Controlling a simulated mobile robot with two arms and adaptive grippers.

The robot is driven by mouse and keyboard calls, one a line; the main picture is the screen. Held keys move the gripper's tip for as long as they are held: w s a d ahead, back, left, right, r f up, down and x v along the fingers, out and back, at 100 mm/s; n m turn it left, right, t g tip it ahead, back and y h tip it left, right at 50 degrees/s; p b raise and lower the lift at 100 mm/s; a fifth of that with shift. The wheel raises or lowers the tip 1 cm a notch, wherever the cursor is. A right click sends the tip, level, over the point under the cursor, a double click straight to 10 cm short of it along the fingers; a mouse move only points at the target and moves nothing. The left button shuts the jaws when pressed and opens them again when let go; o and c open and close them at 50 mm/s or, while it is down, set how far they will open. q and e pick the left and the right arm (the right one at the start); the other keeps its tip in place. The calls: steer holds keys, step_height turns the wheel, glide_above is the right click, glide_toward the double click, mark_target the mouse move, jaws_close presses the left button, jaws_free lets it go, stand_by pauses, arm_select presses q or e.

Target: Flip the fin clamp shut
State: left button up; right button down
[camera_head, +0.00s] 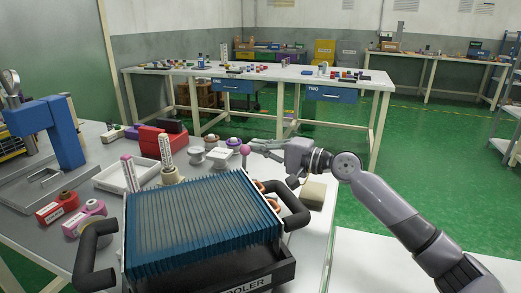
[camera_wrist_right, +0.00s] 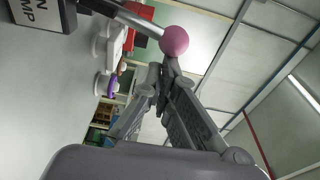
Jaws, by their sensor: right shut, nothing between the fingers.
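The fin clamp shows in the right wrist view as a dark block (camera_wrist_right: 36,14) with a partly cut-off label. A metal lever (camera_wrist_right: 130,17) runs from it to a pink ball knob (camera_wrist_right: 174,40). In the head view the pink knob (camera_head: 245,150) stands just behind the blue-finned cooler (camera_head: 200,220), whose fins hide the clamp's base. My right gripper (camera_head: 257,147) is shut and empty, its fingertips close to the knob. In the wrist view its fingertips (camera_wrist_right: 163,72) lie just below the knob; whether they touch it I cannot tell. My left gripper is not in view.
The cooler has black handles (camera_head: 95,255) at its sides. A beige block (camera_head: 313,195) sits right of it. Behind are a white tray (camera_head: 125,175), white parts (camera_head: 220,155) and a red bin (camera_head: 160,138). A blue press (camera_head: 50,125) stands at left.

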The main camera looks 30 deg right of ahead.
mark_target(249, 148)
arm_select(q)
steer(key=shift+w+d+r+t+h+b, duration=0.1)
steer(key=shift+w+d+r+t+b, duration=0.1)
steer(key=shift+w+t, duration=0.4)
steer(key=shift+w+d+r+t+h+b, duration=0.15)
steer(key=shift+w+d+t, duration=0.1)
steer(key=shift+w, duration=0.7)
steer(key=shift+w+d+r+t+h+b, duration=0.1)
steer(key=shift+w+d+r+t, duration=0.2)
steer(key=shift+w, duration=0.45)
arm_select(e)
steer(key=shift+s+a+r+n+y, duration=0.1)
steer(key=shift+s+a+r+n, duration=0.15)
steer(key=shift+s+a+n, duration=0.35)
steer(key=shift+s+a+r+n+y, duration=0.15)
steer(key=shift+a+r+n, duration=0.1)
steer(key=shift+n, duration=0.55)
steer(key=shift+s+a+r+n+y, duration=0.1)
steer(key=shift+s+a+r+n, duration=0.1)
steer(key=shift+s+a+n, duration=0.4)
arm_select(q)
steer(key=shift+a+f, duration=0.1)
arm_select(e)
steer(key=shift+w+d, duration=0.15)
steer(key=shift+w, duration=0.05)
steer(key=shift+s+d+f, duration=0.1)
steer(key=shift+s+d, duration=0.25)
steer(key=shift+s, duration=0.15)
steer(key=v, duration=0.6)
steer(key=shift+s, duration=0.2)
